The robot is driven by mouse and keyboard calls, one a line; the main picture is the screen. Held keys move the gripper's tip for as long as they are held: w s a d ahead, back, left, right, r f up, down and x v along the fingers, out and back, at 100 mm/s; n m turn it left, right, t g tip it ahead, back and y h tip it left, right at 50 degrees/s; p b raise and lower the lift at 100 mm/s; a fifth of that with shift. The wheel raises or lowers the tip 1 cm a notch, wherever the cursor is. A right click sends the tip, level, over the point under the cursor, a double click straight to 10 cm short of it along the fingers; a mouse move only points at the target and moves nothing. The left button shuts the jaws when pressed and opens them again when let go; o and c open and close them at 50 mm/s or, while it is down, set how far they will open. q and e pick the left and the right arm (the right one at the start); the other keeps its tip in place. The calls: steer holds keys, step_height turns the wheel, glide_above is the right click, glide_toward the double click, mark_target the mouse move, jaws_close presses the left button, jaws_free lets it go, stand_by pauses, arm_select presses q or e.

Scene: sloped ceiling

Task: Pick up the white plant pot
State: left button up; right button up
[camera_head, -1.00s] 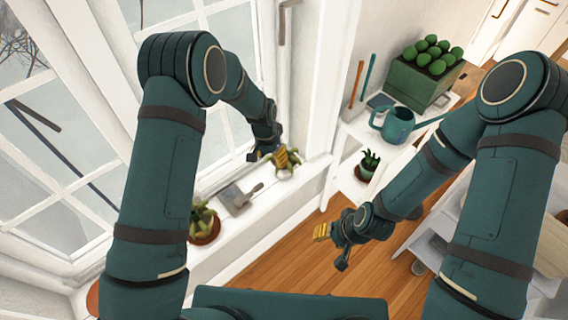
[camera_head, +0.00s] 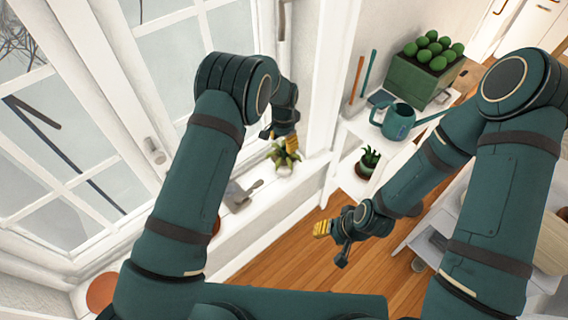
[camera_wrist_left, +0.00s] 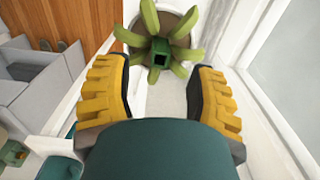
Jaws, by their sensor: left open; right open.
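A spiky green plant (camera_head: 284,153) stands on the windowsill in a small pale pot (camera_head: 284,171), which looks like the white plant pot. The plant also shows from above in the left wrist view (camera_wrist_left: 160,42), with part of the pot hidden under its leaves. My left gripper (camera_head: 281,142) is open and empty, just above and beside the plant. In the left wrist view its yellow fingers (camera_wrist_left: 160,80) are spread, with the plant beyond and between the tips. My right gripper (camera_head: 332,243) is open and empty above the floor, away from the pot.
A grey object (camera_head: 238,195) lies on the sill to the left of the plant. The window frame (camera_head: 155,150) rises close behind. A teal watering can (camera_head: 398,122), a green planter (camera_head: 422,80) and another potted plant (camera_head: 368,163) stand to the right.

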mark_target(284, 159)
arm_select(q)
steer(key=shift+w+d+f+b, duration=0.1)
steer(key=shift+f+b, duration=0.5)
steer(key=shift+f, duration=2.05)
jaws_close()
steer(key=shift+r, duration=0.1)
